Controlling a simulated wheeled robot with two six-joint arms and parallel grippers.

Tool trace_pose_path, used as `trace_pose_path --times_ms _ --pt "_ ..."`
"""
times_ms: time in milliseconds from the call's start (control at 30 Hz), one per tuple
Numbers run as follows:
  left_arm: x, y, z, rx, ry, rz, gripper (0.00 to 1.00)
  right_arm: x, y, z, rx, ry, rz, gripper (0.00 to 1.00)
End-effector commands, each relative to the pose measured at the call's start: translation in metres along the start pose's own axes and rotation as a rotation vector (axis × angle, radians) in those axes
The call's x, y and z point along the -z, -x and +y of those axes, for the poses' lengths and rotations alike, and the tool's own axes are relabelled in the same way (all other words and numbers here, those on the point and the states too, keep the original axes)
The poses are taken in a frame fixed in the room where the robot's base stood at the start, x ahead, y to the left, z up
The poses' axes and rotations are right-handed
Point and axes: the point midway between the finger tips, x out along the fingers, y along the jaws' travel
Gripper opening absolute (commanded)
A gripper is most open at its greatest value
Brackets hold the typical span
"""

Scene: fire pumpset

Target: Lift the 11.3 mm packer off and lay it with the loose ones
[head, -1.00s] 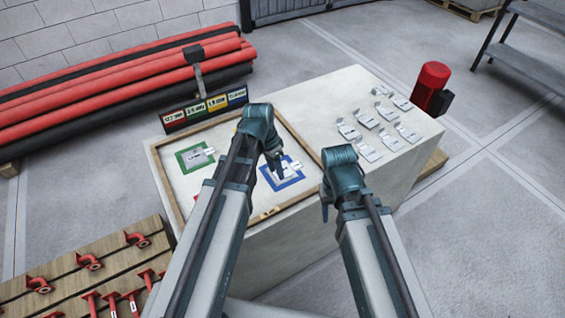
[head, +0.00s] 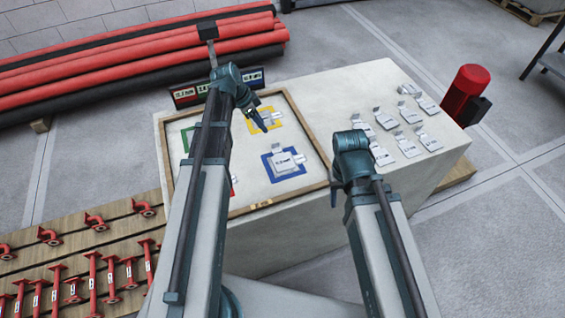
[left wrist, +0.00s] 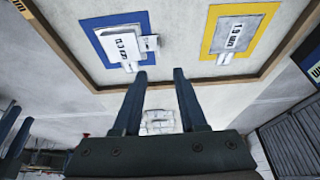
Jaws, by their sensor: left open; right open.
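A pale packer (head: 287,161) lies within the blue square (head: 268,171) on the framed board; it looks stacked on another plate, and its label is too small to read surely. It also shows in the left wrist view (left wrist: 119,45). Another packer (left wrist: 236,36) lies within the yellow square (left wrist: 264,31). My left gripper (head: 264,127) is open and empty above the board, between the yellow and blue squares. Its spread fingers (left wrist: 160,74) touch nothing. Several loose packers (head: 410,115) lie on the bare right part of the bench. My right gripper (head: 335,194) is by the board's right edge, its jaws barely visible.
A wooden rim (head: 315,131) surrounds the board. A coloured label strip (head: 187,95) stands behind it. My left arm hides much of the green and red squares. A red pump motor (head: 467,88) stands beyond the bench's right end. Bare bench top lies behind the loose packers.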

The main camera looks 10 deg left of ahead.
Motion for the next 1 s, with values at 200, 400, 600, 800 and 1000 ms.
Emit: trace_pose_path --times_ms 200,400,600,800,1000 --pt "-0.003 -0.04 0.0 0.0 -0.001 0.0 0.41 0.002 -0.038 -0.004 0.0 0.0 0.0 0.5" --pt "-0.003 -0.067 0.0 0.0 0.0 -0.001 0.41 0.004 -0.062 -0.006 0.0 0.0 0.0 0.5" --pt "-0.001 -0.071 0.0 0.0 0.001 -0.001 0.41 0.004 -0.065 -0.006 0.0 0.0 0.0 0.5" --pt "-0.002 -0.076 0.001 0.0 0.0 -0.001 0.41 0.004 -0.071 -0.007 0.0 0.0 0.0 0.5" --pt "-0.005 -0.099 0.002 -0.001 0.0 -0.001 0.41 0.005 -0.093 -0.009 0.0 0.001 0.0 0.5"
